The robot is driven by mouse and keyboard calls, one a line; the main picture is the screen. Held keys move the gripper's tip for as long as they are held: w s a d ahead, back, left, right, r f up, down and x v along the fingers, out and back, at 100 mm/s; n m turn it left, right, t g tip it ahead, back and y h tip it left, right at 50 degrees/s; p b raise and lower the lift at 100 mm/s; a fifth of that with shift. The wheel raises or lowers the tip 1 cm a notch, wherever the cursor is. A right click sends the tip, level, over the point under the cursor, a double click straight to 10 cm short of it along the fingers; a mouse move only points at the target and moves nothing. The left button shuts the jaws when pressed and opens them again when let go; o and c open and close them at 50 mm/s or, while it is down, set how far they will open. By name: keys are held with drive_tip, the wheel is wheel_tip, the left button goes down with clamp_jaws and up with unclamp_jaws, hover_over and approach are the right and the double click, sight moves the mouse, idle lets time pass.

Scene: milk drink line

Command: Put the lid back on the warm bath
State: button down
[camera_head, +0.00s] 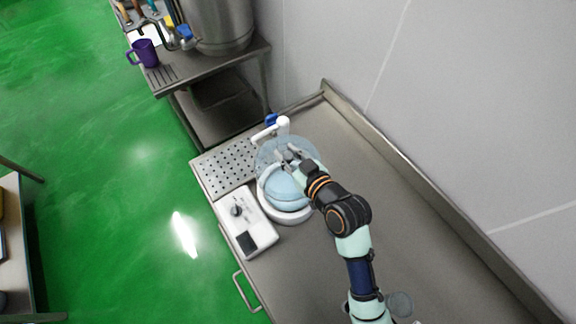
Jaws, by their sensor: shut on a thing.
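The warm bath (290,217) is a round white basin with pale blue water, standing on the steel bench. The lid (265,154) is a clear, bluish round disc. It is above the far part of the bath and appears off-centre, toward the back. My gripper (289,157) is at the lid's middle and shut on it; the fingers hide the part they hold. I cannot tell the exact gap between lid and basin rim.
A white control box (246,222) with a dark knob stands left of the bath. A perforated drain plate (225,168) and a white spout (269,131) are behind. The right of the steel bench (420,240) is clear up to the wall. A purple mug (148,54) stands on another table.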

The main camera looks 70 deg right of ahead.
wheel_tip(320, 180, up, 9)
drive_tip(key=shift+f+p, duration=0.1)
drive_tip(key=shift+p, duration=0.45)
drive_tip(key=shift+w+f, duration=0.1)
drive_tip(key=shift+f, duration=0.15)
drive_tip(key=p, duration=0.3)
hover_over(293, 167)
drive_tip(key=w+d, duration=0.2)
drive_tip(key=w, duration=0.1)
drive_tip(key=shift+y, duration=0.3)
drive_tip(key=f, duration=0.5)
drive_tip(key=shift+s+a, duration=0.1)
drive_tip(key=shift+a, duration=0.1)
drive_tip(key=f, duration=0.2)
drive_tip(key=s+f+p, duration=0.1)
drive_tip(key=f, duration=0.1)
drive_tip(key=f+p, duration=0.1)
drive_tip(key=f, duration=0.1)
drive_tip(key=shift+s+a+f, duration=0.15)
drive_tip(key=shift+a+f, duration=0.1)
wheel_tip(293, 167, down, 7)
drive_tip(key=b, duration=0.6)
drive_tip(key=shift+r, duration=0.15)
drive_tip(key=shift+f+b, duration=0.2)
drive_tip(key=shift+b, duration=0.3)
drive_tip(key=c, duration=0.8)
unclamp_jaws()
